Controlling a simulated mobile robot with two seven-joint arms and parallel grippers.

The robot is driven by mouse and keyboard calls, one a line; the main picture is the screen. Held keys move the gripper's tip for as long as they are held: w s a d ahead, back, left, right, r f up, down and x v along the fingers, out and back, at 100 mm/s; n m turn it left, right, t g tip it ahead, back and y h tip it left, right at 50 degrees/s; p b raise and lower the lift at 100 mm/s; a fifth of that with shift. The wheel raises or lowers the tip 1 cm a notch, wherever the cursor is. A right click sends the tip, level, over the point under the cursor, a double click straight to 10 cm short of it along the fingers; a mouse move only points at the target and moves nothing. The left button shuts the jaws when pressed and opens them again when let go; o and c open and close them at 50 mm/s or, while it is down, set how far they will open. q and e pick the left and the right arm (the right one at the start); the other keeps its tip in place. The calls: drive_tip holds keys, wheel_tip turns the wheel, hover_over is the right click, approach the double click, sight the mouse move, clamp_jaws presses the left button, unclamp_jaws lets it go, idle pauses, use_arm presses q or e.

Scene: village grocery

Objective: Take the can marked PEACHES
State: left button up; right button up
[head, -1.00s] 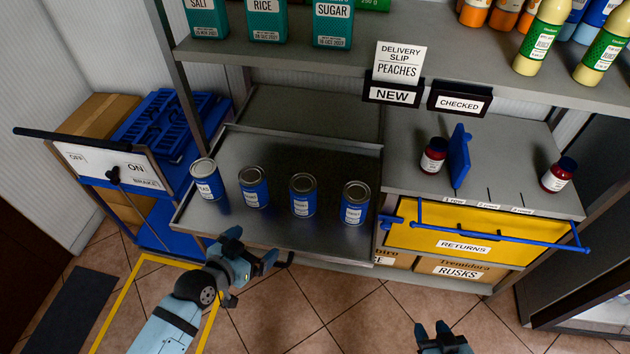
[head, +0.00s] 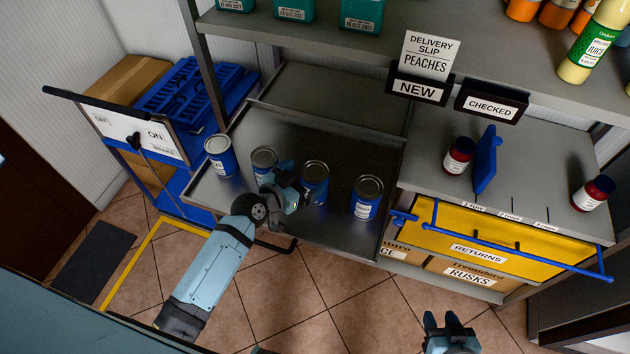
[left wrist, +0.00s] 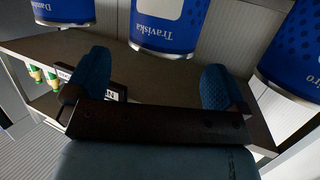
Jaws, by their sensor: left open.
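Four blue cans with grey lids stand upright in a row on the metal tray: the leftmost can (head: 220,157), second can (head: 264,161), third can (head: 315,182) and rightmost can (head: 367,197). Their small labels are unreadable in the head view. My left gripper (head: 296,187) is open and empty, in front of the second and third cans and partly covering both. In the left wrist view, upside down, a can lettered Traviska (left wrist: 165,25) stands beyond and between the open fingers (left wrist: 155,85). The product names are out of view. My right gripper (head: 447,328) is open and empty at the bottom.
The delivery slip (head: 428,55) reads PEACHES, above a NEW sign (head: 418,89). A CHECKED sign (head: 491,102) stands to its right. Two dark red jars, a blue divider (head: 486,160) and a yellow RETURNS drawer (head: 480,245) are at right. A shelf overhangs the tray's back.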

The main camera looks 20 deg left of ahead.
sight(313, 172)
use_arm(q)
drive_tip(key=x, duration=0.3)
drive_tip(key=p+x, duration=0.1)
drive_tip(key=x, duration=0.1)
drive_tip(key=shift+w+f, duration=0.15)
drive_tip(key=shift+f, duration=0.2)
drive_tip(key=c, duration=1.3)
drive_tip(key=shift+c, duration=1.1)
drive_tip(key=shift+r, duration=0.15)
